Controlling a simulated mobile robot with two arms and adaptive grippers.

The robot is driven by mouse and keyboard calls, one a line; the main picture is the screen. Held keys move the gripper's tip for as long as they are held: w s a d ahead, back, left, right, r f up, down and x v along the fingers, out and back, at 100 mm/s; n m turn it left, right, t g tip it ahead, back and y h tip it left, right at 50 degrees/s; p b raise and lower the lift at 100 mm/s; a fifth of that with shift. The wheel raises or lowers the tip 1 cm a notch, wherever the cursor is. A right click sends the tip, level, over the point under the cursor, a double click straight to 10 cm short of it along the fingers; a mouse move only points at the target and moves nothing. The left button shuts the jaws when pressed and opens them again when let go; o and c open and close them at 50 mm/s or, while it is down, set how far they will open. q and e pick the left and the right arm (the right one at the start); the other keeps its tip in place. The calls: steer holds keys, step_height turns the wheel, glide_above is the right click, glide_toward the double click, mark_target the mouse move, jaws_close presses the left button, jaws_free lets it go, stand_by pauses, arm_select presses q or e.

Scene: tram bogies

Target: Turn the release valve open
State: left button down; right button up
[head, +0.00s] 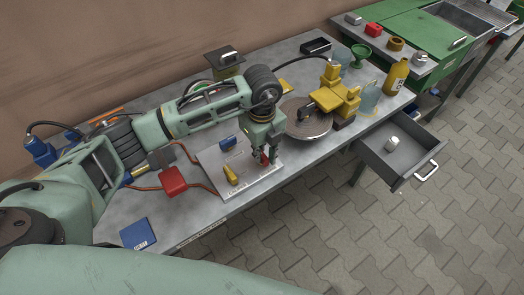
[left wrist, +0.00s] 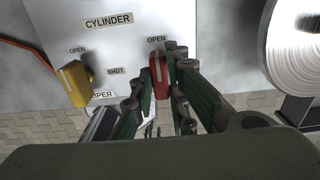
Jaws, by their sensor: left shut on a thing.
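A light panel (head: 207,160) lies on the workbench with a blue handle (head: 228,143), a yellow handle (head: 231,176) and a red handle (head: 265,158). My left gripper (head: 264,155) reaches down over the panel's right side and is shut on the red handle. In the left wrist view the red handle (left wrist: 158,70) stands between the two fingers, just below an "OPEN" label (left wrist: 156,39). The yellow handle (left wrist: 74,82) is to the left, between "OPEN" and "SHUT" labels. The gripper covers the label under the red handle. My right gripper is not in view.
A round metal disc (head: 306,118) and a yellow machine (head: 335,93) stand right of the panel. A red box with a cable (head: 173,181) lies to its left, a blue booklet (head: 138,233) at the front left. An open drawer (head: 398,157) juts out at the right.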

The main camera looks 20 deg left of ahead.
arm_select(q)
steer(key=shift+w, duration=0.1)
stand_by(0.3)
steer(key=c, duration=1.7)
jaws_free()
steer(key=shift+r, duration=0.1)
step_height(320, 180, up, 12)
steer(key=shift+f, duration=0.1)
steer(key=shift+f, duration=0.1)
